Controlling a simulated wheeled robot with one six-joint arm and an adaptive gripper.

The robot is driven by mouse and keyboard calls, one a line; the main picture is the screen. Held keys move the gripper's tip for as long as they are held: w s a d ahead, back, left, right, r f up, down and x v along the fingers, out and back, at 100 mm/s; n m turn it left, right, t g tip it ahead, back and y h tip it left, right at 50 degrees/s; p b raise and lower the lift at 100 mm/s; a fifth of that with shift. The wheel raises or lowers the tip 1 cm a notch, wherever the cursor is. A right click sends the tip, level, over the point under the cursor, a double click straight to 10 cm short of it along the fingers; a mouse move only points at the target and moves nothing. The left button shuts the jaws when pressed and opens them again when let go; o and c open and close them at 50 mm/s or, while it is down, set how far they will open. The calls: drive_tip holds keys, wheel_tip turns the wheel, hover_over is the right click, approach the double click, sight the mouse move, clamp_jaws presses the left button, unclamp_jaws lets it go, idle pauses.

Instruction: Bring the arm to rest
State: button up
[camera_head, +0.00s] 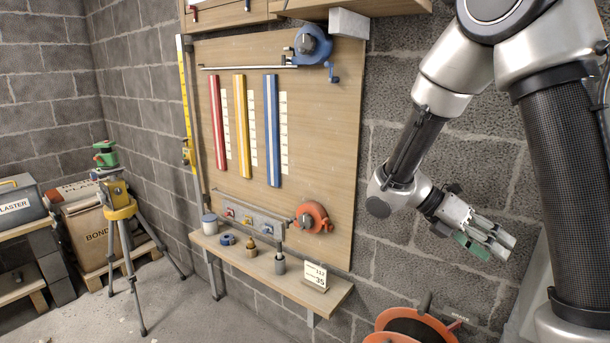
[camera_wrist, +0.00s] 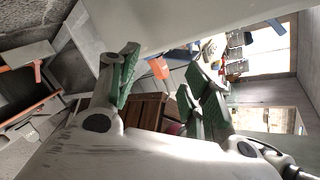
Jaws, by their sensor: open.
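My arm reaches in from the right in the head view, bent at the elbow. My gripper (camera_head: 486,243) is at the right, in front of the grey block wall and clear of the wooden board. In the wrist view my gripper (camera_wrist: 160,88) shows its green-padded fingers spread apart, with nothing held between them. It touches nothing that I can see.
A wooden board (camera_head: 328,140) carries red, yellow and blue strips, a blue reel (camera_head: 312,46) and an orange reel (camera_head: 313,217). A narrow shelf (camera_head: 327,299) holds small items. An orange drum (camera_head: 440,326) stands below my gripper. A yellow tripod (camera_head: 120,212) stands left.

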drive_tip(key=s+a+r+m+t+y, duration=0.2)
drive_tip(key=s+r+m+t+y, duration=0.7)
drive_tip(key=m, duration=1.3)
drive_tip(key=s+r+y, duration=0.1)
drive_tip(key=s+y, duration=0.1)
drive_tip(key=shift+s+t, duration=0.4)
